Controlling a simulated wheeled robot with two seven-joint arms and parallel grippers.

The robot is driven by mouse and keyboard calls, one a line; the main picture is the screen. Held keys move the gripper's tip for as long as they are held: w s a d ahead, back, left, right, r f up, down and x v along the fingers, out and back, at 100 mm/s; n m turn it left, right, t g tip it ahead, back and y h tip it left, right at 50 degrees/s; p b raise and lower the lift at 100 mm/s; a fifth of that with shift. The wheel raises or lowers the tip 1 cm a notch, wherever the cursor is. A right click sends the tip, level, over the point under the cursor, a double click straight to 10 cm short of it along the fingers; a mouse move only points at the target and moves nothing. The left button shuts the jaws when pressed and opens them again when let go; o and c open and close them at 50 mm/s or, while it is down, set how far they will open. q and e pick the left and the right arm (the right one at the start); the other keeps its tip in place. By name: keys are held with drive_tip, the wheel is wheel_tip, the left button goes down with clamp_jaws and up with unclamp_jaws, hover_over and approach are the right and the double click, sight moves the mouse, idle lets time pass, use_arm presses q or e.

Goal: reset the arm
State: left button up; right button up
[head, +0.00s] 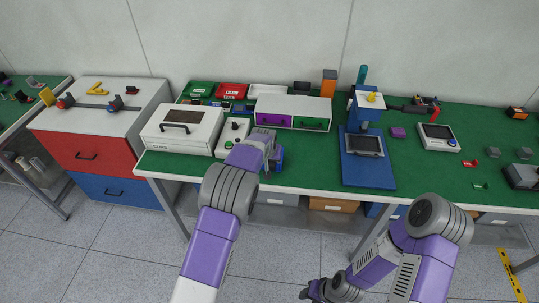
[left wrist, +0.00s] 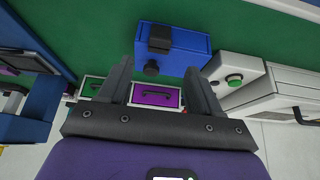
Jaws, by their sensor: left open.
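My left arm reaches up from the bottom of the head view. Its gripper (head: 270,148) is over the front part of the green-topped bench (head: 310,172), beside a small blue box (head: 278,160). In the left wrist view, the gripper (left wrist: 158,70) shows two dark fingers spread apart with nothing between them. The blue box with a black knob also shows there (left wrist: 172,52), beyond the fingers. My right arm is folded at the lower right, in front of the bench. A dark end part (head: 328,291) shows at the bottom edge, and its jaws cannot be made out.
A control box with a green button (head: 232,136) and a white case (head: 181,130) stand left of the left gripper. Behind it is a drawer unit (head: 293,110) with purple and green fronts. A blue press (head: 367,160) stands to the right. Bare green surface lies between.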

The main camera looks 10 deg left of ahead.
use_arm(q)
drive_tip(key=s+a+f+n+g+h, duration=0.1)
drive_tip(key=s+a+f, duration=0.2)
drive_tip(key=s+f, duration=0.55)
drive_tip(key=s+a+f+n+g, duration=0.1)
drive_tip(key=s+a+f+g, duration=0.15)
drive_tip(key=s+f, duration=0.55)
drive_tip(key=s+d+f+h, duration=0.1)
drive_tip(key=s+d, duration=0.1)
drive_tip(key=s, duration=1)
drive_tip(key=s+d+f+n+g+h, duration=0.1)
drive_tip(key=s+d+f+h, duration=0.1)
drive_tip(key=s, duration=1)
drive_tip(key=shift+s+d+f, duration=0.15)
drive_tip(key=shift+d+f, duration=0.1)
drive_tip(key=shift+d, duration=0.35)
drive_tip(key=shift+g, duration=0.25)
drive_tip(key=shift+c, duration=0.2)
